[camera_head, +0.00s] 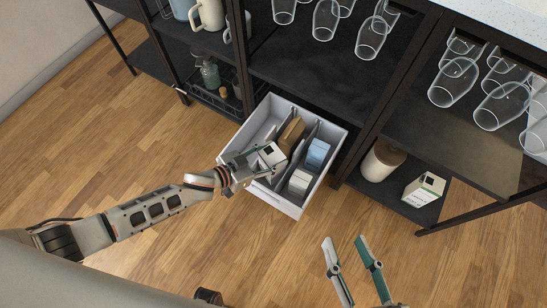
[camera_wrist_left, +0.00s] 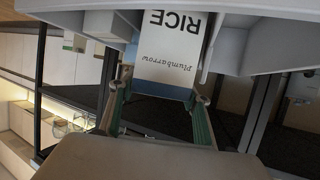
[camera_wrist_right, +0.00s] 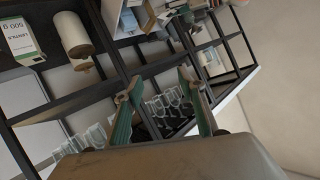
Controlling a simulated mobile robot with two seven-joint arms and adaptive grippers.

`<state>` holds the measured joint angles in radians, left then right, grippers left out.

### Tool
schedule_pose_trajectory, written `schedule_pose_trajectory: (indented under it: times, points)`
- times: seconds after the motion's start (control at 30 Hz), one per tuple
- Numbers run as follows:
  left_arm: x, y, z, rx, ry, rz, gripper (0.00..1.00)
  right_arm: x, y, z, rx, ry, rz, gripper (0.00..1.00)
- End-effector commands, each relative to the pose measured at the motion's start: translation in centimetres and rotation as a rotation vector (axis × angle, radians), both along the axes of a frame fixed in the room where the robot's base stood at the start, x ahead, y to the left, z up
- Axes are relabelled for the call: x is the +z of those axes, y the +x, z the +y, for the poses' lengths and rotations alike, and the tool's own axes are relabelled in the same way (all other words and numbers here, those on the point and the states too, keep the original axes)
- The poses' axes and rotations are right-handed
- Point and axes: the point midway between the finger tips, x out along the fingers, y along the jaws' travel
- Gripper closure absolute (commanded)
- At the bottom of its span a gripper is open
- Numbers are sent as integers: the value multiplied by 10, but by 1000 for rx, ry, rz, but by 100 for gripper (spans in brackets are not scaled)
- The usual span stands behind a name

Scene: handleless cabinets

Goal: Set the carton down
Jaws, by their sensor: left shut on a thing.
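A white rice carton (camera_head: 271,153), labelled "RICE" and "Plumbarrow" in the left wrist view (camera_wrist_left: 172,62), is between the fingers of my left gripper (camera_head: 252,166). My left gripper, also in the left wrist view (camera_wrist_left: 157,100), is shut on it. The carton is at the pulled-out white drawer (camera_head: 285,205), near its front; I cannot tell whether its base touches the drawer floor. The drawer has grey dividers. My right gripper (camera_head: 345,239) is open and empty in front of the drawer; its spread fingers show in the right wrist view (camera_wrist_right: 159,83).
The drawer also holds a brown box (camera_head: 291,133), a blue-and-white box (camera_head: 317,154) and a white box (camera_head: 299,182). Glasses (camera_head: 371,38) stand on the shelves above. A canister (camera_head: 381,161) and another carton (camera_head: 424,189) are on the low right shelf. The wooden floor is clear.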

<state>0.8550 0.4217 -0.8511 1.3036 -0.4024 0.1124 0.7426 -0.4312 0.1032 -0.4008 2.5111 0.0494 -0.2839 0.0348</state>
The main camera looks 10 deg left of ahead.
Motion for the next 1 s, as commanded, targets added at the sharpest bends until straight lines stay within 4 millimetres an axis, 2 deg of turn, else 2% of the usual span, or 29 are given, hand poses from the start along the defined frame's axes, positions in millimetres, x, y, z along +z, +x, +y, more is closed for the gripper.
schedule_pose_trajectory:
  times: [0.3, 0.63, 0.8, 0.83, 0.9, 1.0]
  points:
    - [-42, -3, -1, 0, -3, 6, 100, -10, -11, 25, -77, 221, 69, 60]
    - [-38, 3, -1, 0, -2, -7, 100, -4, -9, 28, -91, 259, 66, 60]
    - [-44, 2, -1, 0, -3, -4, 100, -6, -11, 30, -96, 273, 73, 60]
    - [-45, 1, 0, 1, 0, -2, 50, -6, -11, 30, -98, 277, 73, 60]
    - [-44, 2, 0, 0, 0, -4, 36, -5, -10, 30, -97, 278, 72, 60]
    - [-44, 2, 0, 0, 0, -4, 36, -5, -10, 30, -97, 277, 71, 60]
